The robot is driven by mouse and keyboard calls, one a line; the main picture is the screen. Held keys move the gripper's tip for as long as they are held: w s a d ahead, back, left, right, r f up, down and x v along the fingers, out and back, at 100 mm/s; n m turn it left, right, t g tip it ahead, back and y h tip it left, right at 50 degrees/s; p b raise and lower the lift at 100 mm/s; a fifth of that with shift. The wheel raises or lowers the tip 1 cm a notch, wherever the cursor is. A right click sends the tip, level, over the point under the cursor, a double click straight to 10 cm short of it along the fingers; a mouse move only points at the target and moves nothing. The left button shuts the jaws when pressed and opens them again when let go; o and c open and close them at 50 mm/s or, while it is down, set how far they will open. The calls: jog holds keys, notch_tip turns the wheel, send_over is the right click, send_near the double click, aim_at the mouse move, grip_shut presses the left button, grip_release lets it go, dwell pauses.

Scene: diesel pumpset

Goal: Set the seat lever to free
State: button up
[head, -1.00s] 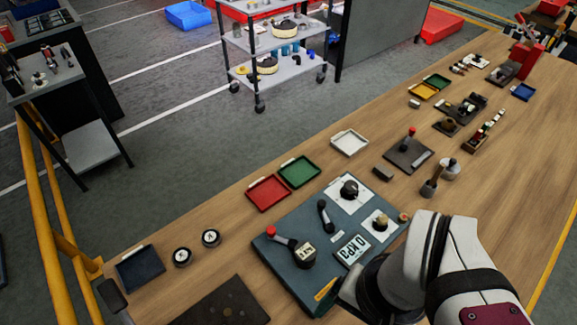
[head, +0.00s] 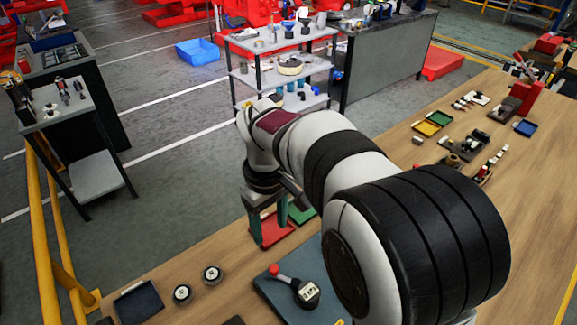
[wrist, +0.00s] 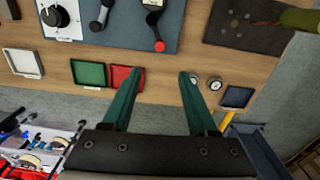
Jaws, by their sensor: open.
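The blue-grey panel (head: 320,255) lies on the wooden bench, mostly hidden behind my arm in the head view. A black lever (head: 292,283) with a red knob stands at its left side, with a white label on its hub. The lever also shows in the wrist view (wrist: 156,30), its red tip towards my gripper. I cannot read which position it is set to. My gripper (head: 270,234) is open and empty, pointing down over the red tray beyond the panel. In the wrist view its green fingers (wrist: 161,76) are apart, short of the lever.
The red tray (wrist: 121,78) and green tray (wrist: 89,74) lie beside the panel. Two round gauges (head: 197,283) and a dark tray (head: 139,303) sit to the left. A black knob (wrist: 56,16) is on the panel's white plate. Bare bench lies between trays and gauges.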

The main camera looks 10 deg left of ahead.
aim_at(274, 267)
notch_tip(274, 267, down, 15)
jog(key=shift+d+r, duration=0.1)
grip_shut()
dwell(0.4)
